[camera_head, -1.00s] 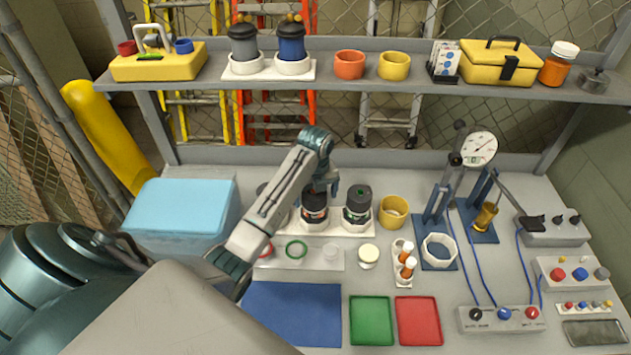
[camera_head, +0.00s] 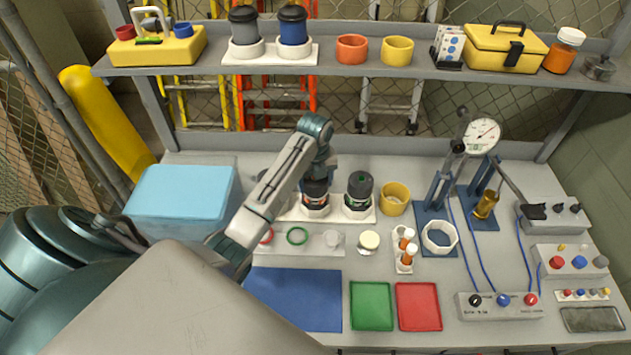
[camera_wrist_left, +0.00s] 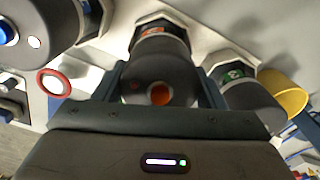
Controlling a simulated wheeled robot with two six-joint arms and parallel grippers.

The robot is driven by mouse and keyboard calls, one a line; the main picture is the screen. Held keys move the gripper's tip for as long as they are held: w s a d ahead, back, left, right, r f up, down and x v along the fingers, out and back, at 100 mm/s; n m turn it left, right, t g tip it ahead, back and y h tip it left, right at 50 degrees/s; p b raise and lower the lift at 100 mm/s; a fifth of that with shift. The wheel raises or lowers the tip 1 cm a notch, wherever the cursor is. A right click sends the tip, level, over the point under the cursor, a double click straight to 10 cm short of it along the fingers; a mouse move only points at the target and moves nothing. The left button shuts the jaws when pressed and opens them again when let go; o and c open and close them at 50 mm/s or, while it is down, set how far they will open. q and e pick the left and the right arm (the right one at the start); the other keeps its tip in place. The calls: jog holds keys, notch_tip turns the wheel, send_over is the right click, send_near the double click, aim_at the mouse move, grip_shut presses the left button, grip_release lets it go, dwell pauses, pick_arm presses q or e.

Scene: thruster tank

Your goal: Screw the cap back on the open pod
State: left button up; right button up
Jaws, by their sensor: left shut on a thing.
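My left gripper (camera_head: 317,178) reaches down from above onto the middle pod (camera_head: 316,207) of the row on the white stand. In the left wrist view its fingers (camera_wrist_left: 160,90) are shut on a dark grey domed cap (camera_wrist_left: 143,84) with an orange dot on top. The cap is at the top of the orange-banded pod; whether its thread is seated cannot be told. The green-marked pod (camera_head: 358,192) stands capped to the right and shows in the left wrist view (camera_wrist_left: 240,88). A blue-marked pod (camera_wrist_left: 38,30) is left, mostly behind my arm in the head view. My right gripper is out of view.
A pale tray (camera_head: 327,244) with red and green rings lies in front of the stand. A yellow cup (camera_head: 395,200) stands right of the pods. A blue mat (camera_head: 300,305) and green and red trays (camera_head: 418,306) lie nearer. The shelf (camera_head: 430,84) runs behind and above.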

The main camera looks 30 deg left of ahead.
pick_arm(q)
jog(key=m, duration=0.6)
jog(key=shift+m, duration=0.4)
jog(key=o, duration=1)
